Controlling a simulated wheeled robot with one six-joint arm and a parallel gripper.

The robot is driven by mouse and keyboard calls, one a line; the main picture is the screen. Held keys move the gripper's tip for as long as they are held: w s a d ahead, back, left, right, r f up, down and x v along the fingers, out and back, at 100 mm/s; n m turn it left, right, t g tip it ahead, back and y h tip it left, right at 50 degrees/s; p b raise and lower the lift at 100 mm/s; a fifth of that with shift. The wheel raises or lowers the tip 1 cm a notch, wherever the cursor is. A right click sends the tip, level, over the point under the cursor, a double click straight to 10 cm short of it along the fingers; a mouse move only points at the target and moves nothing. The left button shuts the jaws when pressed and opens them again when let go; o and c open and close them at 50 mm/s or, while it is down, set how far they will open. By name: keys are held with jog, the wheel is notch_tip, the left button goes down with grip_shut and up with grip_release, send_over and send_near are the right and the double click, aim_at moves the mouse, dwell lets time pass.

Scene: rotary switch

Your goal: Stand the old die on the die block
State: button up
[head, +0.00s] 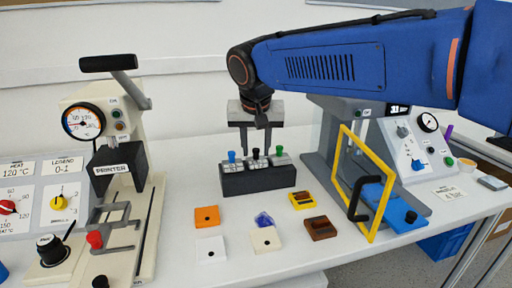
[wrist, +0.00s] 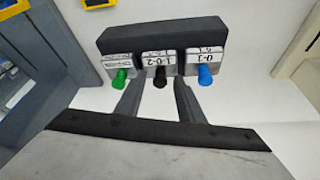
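The dark die block (head: 260,181) stands mid-table. It carries three grey dies side by side, with a blue knob (head: 232,156), a black knob (head: 255,153) and a green knob (head: 279,151). In the wrist view the blue-knobbed die (wrist: 205,60) reads 0-1 and the middle die (wrist: 158,58) reads 1-0-2; the green-knobbed die's label (wrist: 118,60) is unclear. No mark shows which is the old die. My gripper (head: 256,148) is above the block. In the wrist view its fingers (wrist: 158,92) are apart, one on each side of the black knob, with visible gaps.
The printer (head: 110,165) with gauge and lever stands left, beside a panel (head: 35,200) set to legend 0-1. Several coloured plates, such as an orange one (head: 207,217), lie in front. A yellow frame (head: 366,185) and grey machine (head: 400,150) stand right.

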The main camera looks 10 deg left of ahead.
jog(key=shift+r, duration=0.1)
jog(key=v, duration=1.2)
jog(key=shift+r, duration=0.1)
